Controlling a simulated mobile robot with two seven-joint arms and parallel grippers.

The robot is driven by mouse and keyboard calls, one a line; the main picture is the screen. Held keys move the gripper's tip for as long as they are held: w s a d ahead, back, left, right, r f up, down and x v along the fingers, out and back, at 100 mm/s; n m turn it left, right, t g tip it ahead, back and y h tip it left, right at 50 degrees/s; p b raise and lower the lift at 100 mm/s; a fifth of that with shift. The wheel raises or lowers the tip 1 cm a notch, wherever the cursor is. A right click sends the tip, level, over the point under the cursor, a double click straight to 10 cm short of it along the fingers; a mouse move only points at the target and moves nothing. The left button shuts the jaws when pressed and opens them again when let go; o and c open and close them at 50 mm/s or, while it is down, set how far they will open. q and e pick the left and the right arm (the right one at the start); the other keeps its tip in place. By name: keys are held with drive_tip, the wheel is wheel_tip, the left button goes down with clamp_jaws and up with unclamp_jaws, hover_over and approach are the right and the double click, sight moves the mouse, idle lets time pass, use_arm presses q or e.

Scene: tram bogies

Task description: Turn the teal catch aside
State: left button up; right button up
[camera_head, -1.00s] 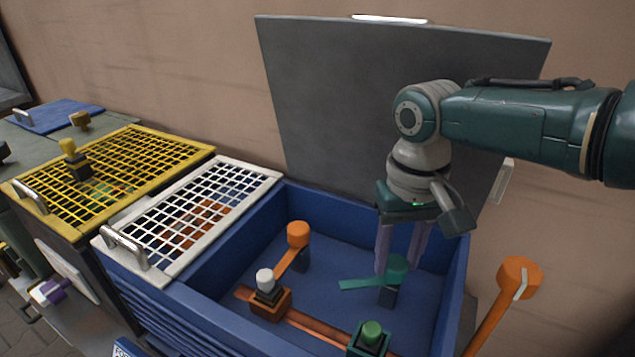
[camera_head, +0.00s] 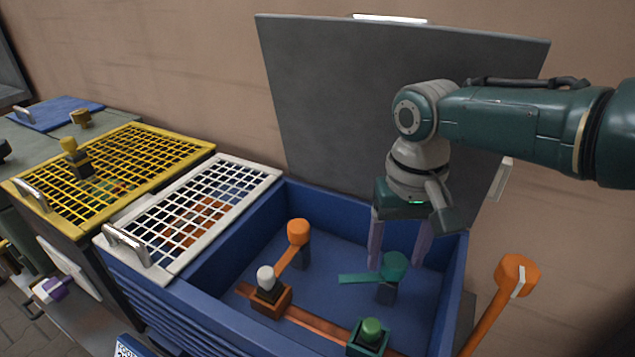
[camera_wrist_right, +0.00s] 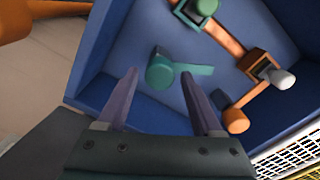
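The teal catch (camera_head: 394,265) stands in the open blue bin (camera_head: 345,200). It has a round knob on a dark post and a flat arm pointing left in the head view. In the right wrist view the catch (camera_wrist_right: 160,72) lies ahead between the fingertips, its arm pointing right. My right gripper (camera_head: 397,262) is open and empty, pointing down over the catch with a purple finger on either side. The fingers also show in the wrist view (camera_wrist_right: 160,78). I cannot tell whether they touch the catch. My left gripper is not in view.
An orange catch (camera_head: 298,232), a white-topped peg (camera_head: 266,278) on an orange bar and a green knob (camera_head: 371,330) share the bin. A grey lid (camera_head: 370,110) stands upright behind. An orange-headed lever (camera_head: 516,272) rises at right. White (camera_head: 205,215) and yellow (camera_head: 130,165) grids lie left.

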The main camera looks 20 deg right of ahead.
sight(396, 260)
drive_tip(key=shift+o, duration=0.3)
drive_tip(key=shift+r, duration=0.15)
wheel_tip(396, 260, up, 10)
drive_tip(key=p, duration=0.4)
drive_tip(key=shift+f, duration=0.2)
